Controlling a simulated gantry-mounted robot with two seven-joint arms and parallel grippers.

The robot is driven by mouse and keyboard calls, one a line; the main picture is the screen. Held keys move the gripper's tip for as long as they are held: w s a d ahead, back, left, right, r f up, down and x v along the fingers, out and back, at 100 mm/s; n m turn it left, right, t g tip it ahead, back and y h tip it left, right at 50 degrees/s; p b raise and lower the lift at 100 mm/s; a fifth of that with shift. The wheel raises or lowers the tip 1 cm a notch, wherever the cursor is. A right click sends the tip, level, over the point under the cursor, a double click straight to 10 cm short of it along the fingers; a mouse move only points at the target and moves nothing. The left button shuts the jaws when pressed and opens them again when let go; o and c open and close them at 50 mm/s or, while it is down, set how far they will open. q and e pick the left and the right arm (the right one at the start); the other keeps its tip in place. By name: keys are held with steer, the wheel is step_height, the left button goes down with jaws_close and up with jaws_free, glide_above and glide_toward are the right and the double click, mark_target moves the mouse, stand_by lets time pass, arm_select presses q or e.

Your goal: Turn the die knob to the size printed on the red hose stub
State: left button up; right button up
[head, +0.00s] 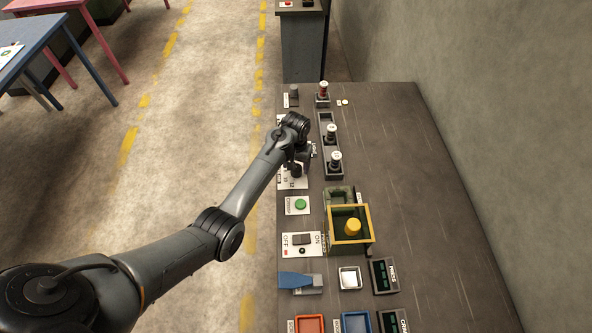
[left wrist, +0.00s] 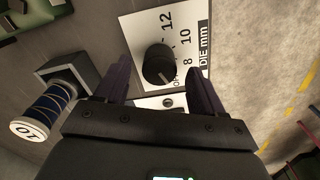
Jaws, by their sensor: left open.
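The black die knob (left wrist: 158,64) sits on a white plate marked "DIE mm" (left wrist: 196,30) with 8, 10 and 12 around it. I cannot tell clearly which mark it points to. My left gripper (left wrist: 160,72) is open, and in the left wrist view its fingers appear on either side of the knob, not visibly touching it. In the head view the left gripper (head: 299,166) is over the bench's left edge, partly hidden by its wrist. A stub with a red part (head: 323,91) stands at the bench's far end; its print is too small to read.
A dark blue stub (left wrist: 52,108) in a grey holder, its white end reading 10, is close left of the gripper. Other stubs (head: 334,159) stand upright beside the arm. A green button (head: 300,204) and yellow-rimmed box (head: 371,238) are nearer. The bench's right side is clear.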

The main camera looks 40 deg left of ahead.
arm_select(q)
steer(key=shift+f, duration=1.5)
steer(key=shift+c, duration=0.3)
steer(key=c, duration=1)
steer(key=shift+o, duration=0.2)
